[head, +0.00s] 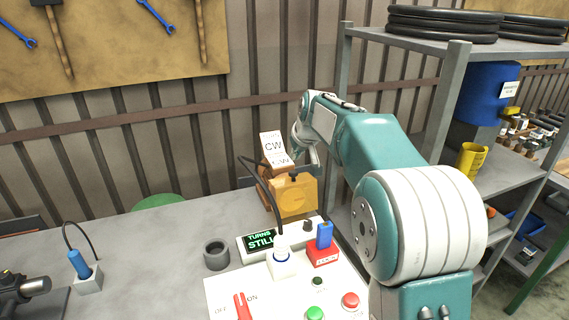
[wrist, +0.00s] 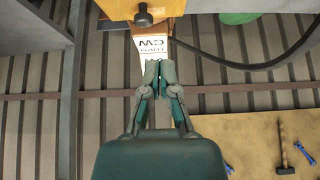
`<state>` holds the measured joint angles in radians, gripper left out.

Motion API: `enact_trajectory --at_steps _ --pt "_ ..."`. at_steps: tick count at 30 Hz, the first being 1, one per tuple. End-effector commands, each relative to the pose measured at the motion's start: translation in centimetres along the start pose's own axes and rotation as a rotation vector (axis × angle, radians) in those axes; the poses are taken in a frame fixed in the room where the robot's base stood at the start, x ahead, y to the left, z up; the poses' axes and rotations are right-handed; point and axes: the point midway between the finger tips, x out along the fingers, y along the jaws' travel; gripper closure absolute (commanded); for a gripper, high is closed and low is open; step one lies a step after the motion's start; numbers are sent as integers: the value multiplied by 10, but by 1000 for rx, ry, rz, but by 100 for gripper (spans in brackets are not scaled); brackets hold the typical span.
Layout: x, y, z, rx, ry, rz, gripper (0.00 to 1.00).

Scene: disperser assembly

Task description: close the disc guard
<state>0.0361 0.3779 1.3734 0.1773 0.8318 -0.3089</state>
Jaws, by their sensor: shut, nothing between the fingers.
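An orange guard (head: 295,198) with a pale round mark on its front stands at the back of the bench. A dark knob (head: 294,177) sits near its top; the knob also shows at the top of the wrist view (wrist: 143,18). I cannot tell how far the guard is open, and the disc is not clearly seen. My gripper (head: 303,160) is just above and behind the guard, its fingers partly hidden by my wrist. In the wrist view my gripper (wrist: 160,75) is shut and empty, apart from the knob, with its fingertips in front of a white CW card (wrist: 153,48).
A control panel (head: 225,293) with a red switch, buttons and a blue-handled plug is in front. A display (head: 262,241) reads "TURNS STILL". A dark ring (head: 216,255) lies left of it. A dark cable loops beside the guard. Metal shelving (head: 452,110) stands right.

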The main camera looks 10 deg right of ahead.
Motion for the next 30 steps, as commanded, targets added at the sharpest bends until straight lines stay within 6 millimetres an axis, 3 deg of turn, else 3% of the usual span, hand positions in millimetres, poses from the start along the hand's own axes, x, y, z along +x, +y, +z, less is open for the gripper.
enact_trajectory --at_steps 8,13,21,30 --pt "56 -14 -1 -9 -5 6 100" --pt "88 -11 -1 -8 -4 4 100" --pt "110 -5 24 -4 -1 2 100" --pt "114 -11 27 -8 -1 5 100"
